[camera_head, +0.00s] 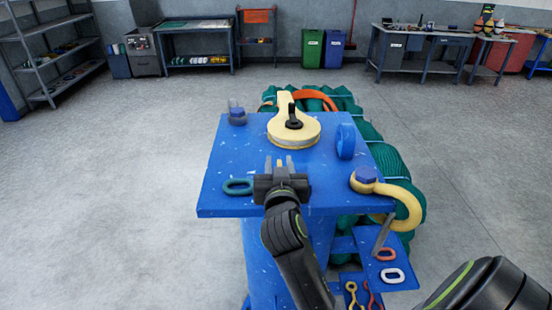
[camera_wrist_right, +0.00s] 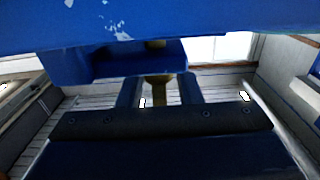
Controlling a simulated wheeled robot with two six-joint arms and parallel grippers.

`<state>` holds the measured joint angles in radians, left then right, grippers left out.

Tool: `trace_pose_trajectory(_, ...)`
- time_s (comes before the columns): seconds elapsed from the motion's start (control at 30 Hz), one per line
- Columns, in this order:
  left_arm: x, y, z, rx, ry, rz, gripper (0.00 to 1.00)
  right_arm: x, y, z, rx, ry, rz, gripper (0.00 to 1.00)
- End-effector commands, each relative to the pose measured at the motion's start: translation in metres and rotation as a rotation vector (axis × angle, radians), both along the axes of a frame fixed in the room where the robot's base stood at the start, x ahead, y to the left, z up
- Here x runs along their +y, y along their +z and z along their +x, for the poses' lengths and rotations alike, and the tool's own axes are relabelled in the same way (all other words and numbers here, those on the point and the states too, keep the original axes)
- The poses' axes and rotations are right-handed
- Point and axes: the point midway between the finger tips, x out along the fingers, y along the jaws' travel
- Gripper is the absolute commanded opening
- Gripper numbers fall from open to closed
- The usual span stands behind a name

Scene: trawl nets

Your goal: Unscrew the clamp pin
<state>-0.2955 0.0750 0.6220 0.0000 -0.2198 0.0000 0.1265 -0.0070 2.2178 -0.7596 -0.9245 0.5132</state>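My right gripper (camera_head: 281,164) is at the front part of the blue table (camera_head: 325,200), its fingers pointing away from me. A brass-coloured pin (camera_wrist_right: 158,92) stands between its two fingers in the right wrist view, below a blue block (camera_wrist_right: 130,60). I take this to be the clamp pin. Narrow gaps show between the pin and the fingers, so the gripper looks open around it. My left gripper is not in view.
A cream pulley block (camera_head: 292,130) lies on the table behind the gripper. A green link (camera_head: 238,186) lies to its left, a blue ring (camera_head: 345,141) and a yellow hook (camera_head: 402,195) to its right. Green netting (camera_head: 388,160) is piled behind. Open floor lies left.

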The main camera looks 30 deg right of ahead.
Motion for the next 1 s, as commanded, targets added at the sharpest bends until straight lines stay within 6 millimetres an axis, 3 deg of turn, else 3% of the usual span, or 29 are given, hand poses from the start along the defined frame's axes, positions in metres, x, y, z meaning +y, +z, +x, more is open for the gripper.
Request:
trace_pose_trajectory(0.17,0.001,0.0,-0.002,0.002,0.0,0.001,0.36,0.0,0.0,0.0,0.0,0.0,0.0,0.32)
trace_pose_trajectory(0.43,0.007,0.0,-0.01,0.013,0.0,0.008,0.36,0.0,0.0,0.0,0.001,0.0,0.001,0.0)
trace_pose_trajectory(1.0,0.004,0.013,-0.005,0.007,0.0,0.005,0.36,-0.001,0.001,0.0,0.005,0.094,-0.002,0.0)
